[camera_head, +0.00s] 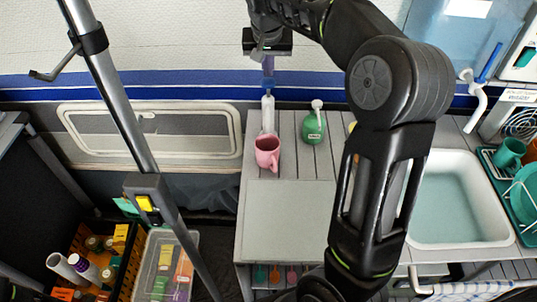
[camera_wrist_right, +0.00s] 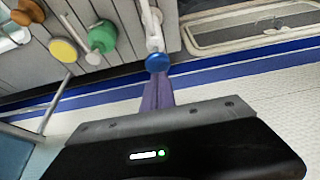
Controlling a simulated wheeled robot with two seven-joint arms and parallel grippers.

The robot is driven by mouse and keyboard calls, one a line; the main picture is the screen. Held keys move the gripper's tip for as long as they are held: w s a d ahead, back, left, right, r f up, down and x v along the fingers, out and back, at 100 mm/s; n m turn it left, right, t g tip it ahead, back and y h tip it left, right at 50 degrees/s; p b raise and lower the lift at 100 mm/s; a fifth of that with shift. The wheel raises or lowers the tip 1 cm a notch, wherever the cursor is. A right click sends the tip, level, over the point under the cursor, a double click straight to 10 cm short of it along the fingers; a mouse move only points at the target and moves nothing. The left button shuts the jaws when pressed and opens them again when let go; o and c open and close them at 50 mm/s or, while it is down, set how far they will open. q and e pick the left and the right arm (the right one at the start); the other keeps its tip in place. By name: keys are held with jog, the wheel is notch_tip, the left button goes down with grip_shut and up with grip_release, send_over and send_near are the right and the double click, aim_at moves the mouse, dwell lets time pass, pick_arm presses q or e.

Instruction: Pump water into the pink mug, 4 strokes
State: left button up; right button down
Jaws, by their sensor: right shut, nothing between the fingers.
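The pink mug (camera_head: 267,152) stands upright on the grey counter, just in front of a slim white pump (camera_head: 268,112). The inside of the mug is not clear. In the right wrist view the white pump (camera_wrist_right: 151,22) shows with a round blue knob (camera_wrist_right: 158,62) at its top end. My right gripper (camera_head: 268,78) is above the pump, pointing down, shut and empty. In the wrist view its purple fingers (camera_wrist_right: 158,80) end at the blue knob; whether they touch it I cannot tell. My left gripper is not in view.
A green pump bottle (camera_head: 314,126) stands right of the mug. A water-filled sink (camera_head: 462,200) and a green dish rack (camera_head: 497,172) lie further right. A pale board (camera_head: 285,220) in front of the mug is clear. A crate and a clear bin (camera_head: 168,270) sit lower left.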

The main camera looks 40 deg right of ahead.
aim_at(268, 82)
jog(key=shift+f, duration=0.1)
jog(key=shift+f+b, duration=1.7)
jog(key=shift+f, duration=0.45)
jog(key=shift+r, duration=0.1)
jog(key=shift+r+p, duration=1.7)
jog(key=shift+r, duration=0.45)
jog(key=shift+f, duration=0.2)
